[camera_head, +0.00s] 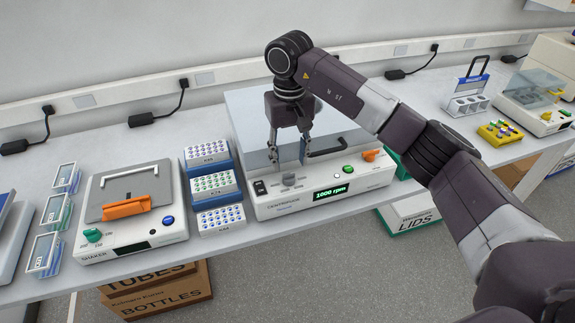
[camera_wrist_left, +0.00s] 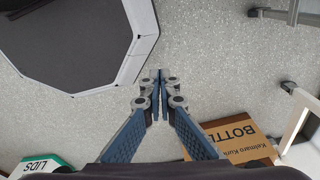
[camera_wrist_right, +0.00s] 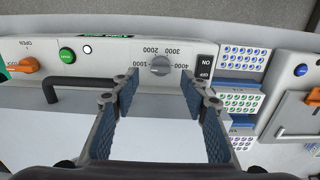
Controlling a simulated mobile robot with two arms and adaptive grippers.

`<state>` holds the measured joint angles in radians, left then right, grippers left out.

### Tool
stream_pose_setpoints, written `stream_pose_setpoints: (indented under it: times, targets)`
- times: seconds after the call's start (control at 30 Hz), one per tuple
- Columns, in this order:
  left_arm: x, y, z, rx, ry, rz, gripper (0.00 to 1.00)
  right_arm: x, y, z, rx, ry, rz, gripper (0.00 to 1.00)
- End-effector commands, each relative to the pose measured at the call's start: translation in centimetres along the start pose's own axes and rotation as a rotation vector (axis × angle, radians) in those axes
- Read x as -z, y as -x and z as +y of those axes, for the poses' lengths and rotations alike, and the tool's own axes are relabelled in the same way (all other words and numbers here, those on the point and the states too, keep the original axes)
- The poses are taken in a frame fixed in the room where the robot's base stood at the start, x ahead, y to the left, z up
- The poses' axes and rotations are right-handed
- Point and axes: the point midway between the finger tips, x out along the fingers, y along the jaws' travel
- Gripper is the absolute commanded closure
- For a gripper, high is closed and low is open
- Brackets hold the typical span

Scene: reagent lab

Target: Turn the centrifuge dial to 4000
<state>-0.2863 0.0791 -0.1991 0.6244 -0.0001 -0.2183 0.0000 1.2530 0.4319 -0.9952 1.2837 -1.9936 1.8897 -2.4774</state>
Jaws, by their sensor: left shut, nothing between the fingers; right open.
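The white centrifuge (camera_head: 375,180) stands on the bench with its grey lid behind the front panel. Its display (camera_head: 331,192) reads 1000 rpm. The grey dial (camera_head: 289,180) is on the front panel left of the display. In the right wrist view the dial (camera_wrist_right: 160,65) has marks from 1000 to 4000 around it. My right gripper (camera_head: 288,160) is open above the dial, its fingertips (camera_wrist_right: 160,84) spread to either side of it with gaps. My left gripper (camera_wrist_left: 160,72) is shut and empty over the floor, outside the head view.
A black handle (camera_wrist_right: 80,84) and the on/off switch (camera_wrist_right: 205,68) flank the dial. A green button (camera_head: 348,169) and an orange knob (camera_head: 370,155) are on the right of the panel. Vial racks (camera_head: 221,219) and a shaker (camera_head: 125,248) stand to the left. Boxes (camera_head: 165,303) are under the bench.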

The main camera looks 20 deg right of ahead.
Motion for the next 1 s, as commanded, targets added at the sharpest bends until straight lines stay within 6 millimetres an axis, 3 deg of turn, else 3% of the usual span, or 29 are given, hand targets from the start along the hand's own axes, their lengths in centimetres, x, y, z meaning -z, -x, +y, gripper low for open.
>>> stream_pose_setpoints:
  times: [0.1,0.23,0.37,0.53,0.67,1.0]
  targets:
    - [-3.0,1.4,0.5,-0.006,0.0,-0.044,1.0,-0.1,-1.9,-0.1,0.003,0.0,-0.004,0.59]
    - [-4.3,2.1,0.7,-0.009,-0.001,-0.061,1.0,0.0,-3.6,-0.1,0.004,-0.001,-0.002,0.59]
    - [-3.0,2.3,0.5,-0.006,-0.001,-0.045,1.0,0.0,-4.7,-0.1,0.004,-0.001,-0.001,0.59]
    - [0.2,2.1,0.1,-0.002,-0.001,0.002,1.0,0.0,-5.1,-0.1,0.004,-0.001,0.002,0.59]
    - [0.5,2.1,0.0,-0.001,-0.002,0.006,1.0,0.0,-5.1,-0.1,0.004,-0.001,0.002,0.59]
    - [-1.8,2.2,0.4,-0.005,-0.001,-0.027,1.0,0.0,-5.1,-0.1,0.004,-0.001,0.002,0.95]
